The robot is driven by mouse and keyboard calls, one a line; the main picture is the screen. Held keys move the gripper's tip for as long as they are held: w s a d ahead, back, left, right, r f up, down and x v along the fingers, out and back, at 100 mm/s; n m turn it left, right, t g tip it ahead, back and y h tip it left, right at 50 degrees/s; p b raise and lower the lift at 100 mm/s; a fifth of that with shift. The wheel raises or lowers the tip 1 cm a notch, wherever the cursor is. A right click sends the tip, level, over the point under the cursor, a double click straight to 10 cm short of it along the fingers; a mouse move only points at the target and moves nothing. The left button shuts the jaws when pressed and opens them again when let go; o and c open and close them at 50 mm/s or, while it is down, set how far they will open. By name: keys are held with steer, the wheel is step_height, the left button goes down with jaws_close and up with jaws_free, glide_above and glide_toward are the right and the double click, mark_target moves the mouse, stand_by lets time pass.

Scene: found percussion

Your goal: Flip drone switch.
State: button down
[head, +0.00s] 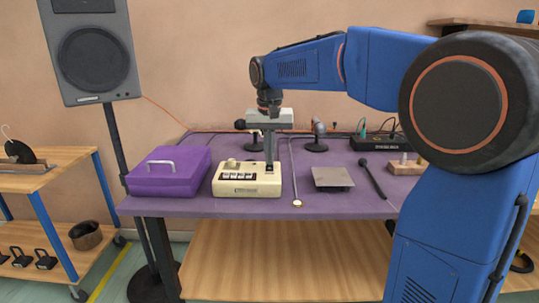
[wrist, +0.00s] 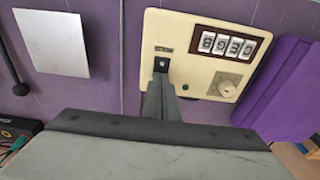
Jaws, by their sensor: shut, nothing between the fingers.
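A cream box (head: 240,190) with a row of white lettered keys and a knob stands on the purple table; it also shows in the wrist view (wrist: 195,25). A small dark switch plate (wrist: 161,63) with a light spot, which looks like the drone switch, sits near the box's edge in the wrist view. My gripper (head: 270,164) points down over the right part of the box. In the wrist view its shut, empty fingertips (wrist: 162,78) are right beside the switch plate; I cannot tell whether they touch it. The fingers may hide part of the switch.
A purple case (head: 168,172) with a handle stands left of the box. A cable (head: 294,180), a grey metal plate (head: 332,178) and a black microphone (head: 373,179) lie to the right. Microphones on stands and a black unit (head: 370,143) are behind.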

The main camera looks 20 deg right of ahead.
mark_target(269, 168)
steer(key=shift+f, duration=0.2)
steer(key=shift+s+a+r, duration=0.1)
steer(key=shift+s+a, duration=0.15)
steer(key=shift+s, duration=0.45)
steer(key=shift+r, duration=0.1)
step_height(269, 168, up, 14)
steer(key=s, duration=0.1)
steer(key=shift+s+a, duration=0.25)
steer(key=shift+s, duration=0.05)
stand_by(0.3)
steer(key=shift+w+d, duration=0.2)
steer(key=shift+w, duration=0.45)
